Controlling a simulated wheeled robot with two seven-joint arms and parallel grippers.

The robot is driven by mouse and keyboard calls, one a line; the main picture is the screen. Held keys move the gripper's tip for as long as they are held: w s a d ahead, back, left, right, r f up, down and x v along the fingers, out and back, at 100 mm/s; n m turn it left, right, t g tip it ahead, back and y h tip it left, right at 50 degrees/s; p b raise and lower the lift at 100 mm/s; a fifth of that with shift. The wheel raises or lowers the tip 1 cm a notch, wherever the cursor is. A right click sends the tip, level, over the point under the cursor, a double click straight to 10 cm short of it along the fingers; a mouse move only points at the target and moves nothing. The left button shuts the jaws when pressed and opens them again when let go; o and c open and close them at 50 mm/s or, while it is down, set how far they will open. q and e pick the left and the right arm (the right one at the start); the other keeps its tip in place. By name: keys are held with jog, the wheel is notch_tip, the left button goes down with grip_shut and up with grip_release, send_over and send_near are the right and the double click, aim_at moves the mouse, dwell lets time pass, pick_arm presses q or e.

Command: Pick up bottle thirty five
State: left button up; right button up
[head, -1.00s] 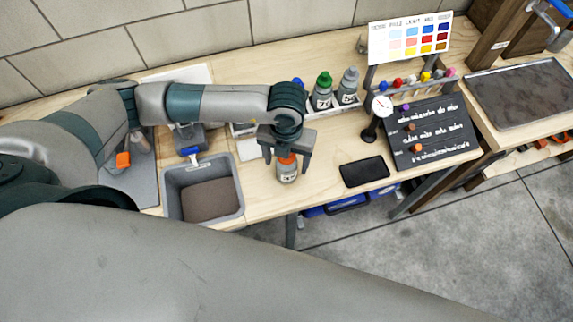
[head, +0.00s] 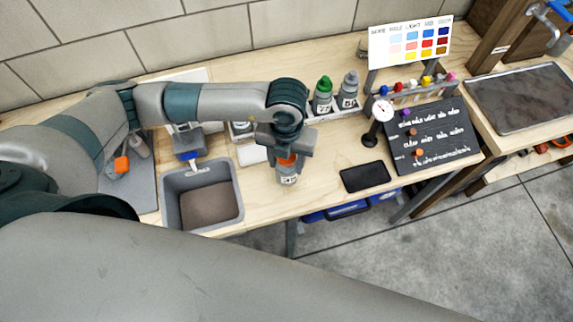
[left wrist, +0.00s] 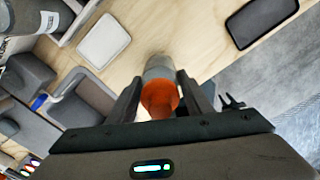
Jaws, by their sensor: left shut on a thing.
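A small grey bottle with an orange cap (head: 288,178) stands near the front edge of the wooden table, below my left gripper. My left gripper (head: 285,160) points down and is shut on this bottle around its orange top. In the left wrist view the bottle (left wrist: 160,70) sits between the two fingers of the left gripper (left wrist: 158,92), its orange cap towards the camera. Its label is too small and partly hidden to read surely. My right gripper is not in view.
A grey bin (head: 233,206) stands left of the bottle. A black phone-like slab (head: 365,177) lies to the right. Bottles with green (head: 323,84) and grey (head: 350,80) caps stand in a rack behind. A dark lettered board (head: 440,135) and a dial gauge (head: 383,108) are further right.

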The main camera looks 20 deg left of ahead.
pick_arm(q)
jog(key=shift+w+d+r+b, duration=0.15)
jog(key=shift+r+b, duration=0.2)
jog(key=shift+r, duration=0.25)
jog(key=shift+w+d+r+b, duration=0.15)
jog(key=shift+r+b, duration=0.15)
jog(key=shift+r, duration=0.25)
jog(key=w+d+r+b, duration=0.4)
jog(key=w+d+r, duration=0.2)
jog(key=d+r, duration=0.1)
jog(key=shift+w+d+b, duration=0.4)
jog(key=shift+d, duration=0.35)
jog(key=shift+a, duration=0.1)
